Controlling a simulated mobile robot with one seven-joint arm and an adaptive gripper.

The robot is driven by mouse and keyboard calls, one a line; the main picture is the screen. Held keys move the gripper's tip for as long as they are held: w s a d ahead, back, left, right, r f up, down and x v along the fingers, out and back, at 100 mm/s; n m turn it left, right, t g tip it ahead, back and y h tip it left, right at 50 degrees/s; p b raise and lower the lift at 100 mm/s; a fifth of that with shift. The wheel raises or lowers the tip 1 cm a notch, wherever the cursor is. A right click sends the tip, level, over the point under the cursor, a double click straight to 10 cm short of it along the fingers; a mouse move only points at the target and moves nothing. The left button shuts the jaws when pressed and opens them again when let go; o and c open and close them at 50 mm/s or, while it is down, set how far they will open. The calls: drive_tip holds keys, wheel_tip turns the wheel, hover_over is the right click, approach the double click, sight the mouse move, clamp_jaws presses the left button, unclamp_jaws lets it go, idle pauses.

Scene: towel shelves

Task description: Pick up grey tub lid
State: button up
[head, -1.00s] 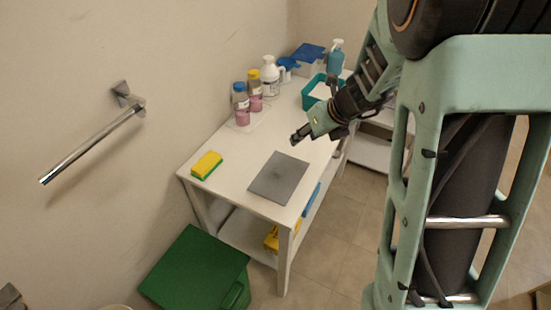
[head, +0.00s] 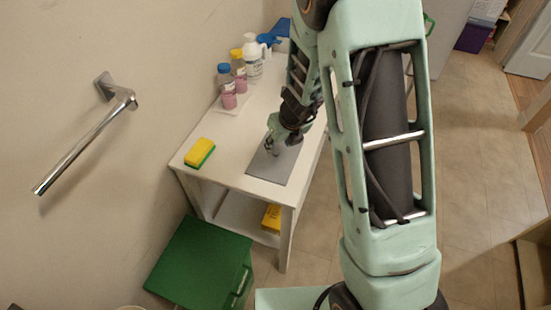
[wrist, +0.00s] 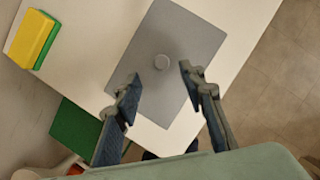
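The grey tub lid (head: 267,167) is a flat grey rectangle lying on the white table near its front end. Nothing is between the fingers' pads. The exact height above the lid is hard to tell.
A yellow and green sponge (head: 199,153) lies on the white table (head: 225,165) left of the lid. Bottles (head: 240,72) stand at the back. A green bin lid (head: 200,262) is below the table's front end. A metal towel bar (head: 85,150) sticks out from the left wall.

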sight(276, 152)
drive_tip(key=b+x, duration=0.2)
drive_tip(key=x, duration=0.4)
drive_tip(key=shift+w+d+f, duration=0.1)
drive_tip(key=shift+w+f, duration=0.1)
drive_tip(key=shift+r, duration=0.1)
drive_tip(key=c, duration=1)
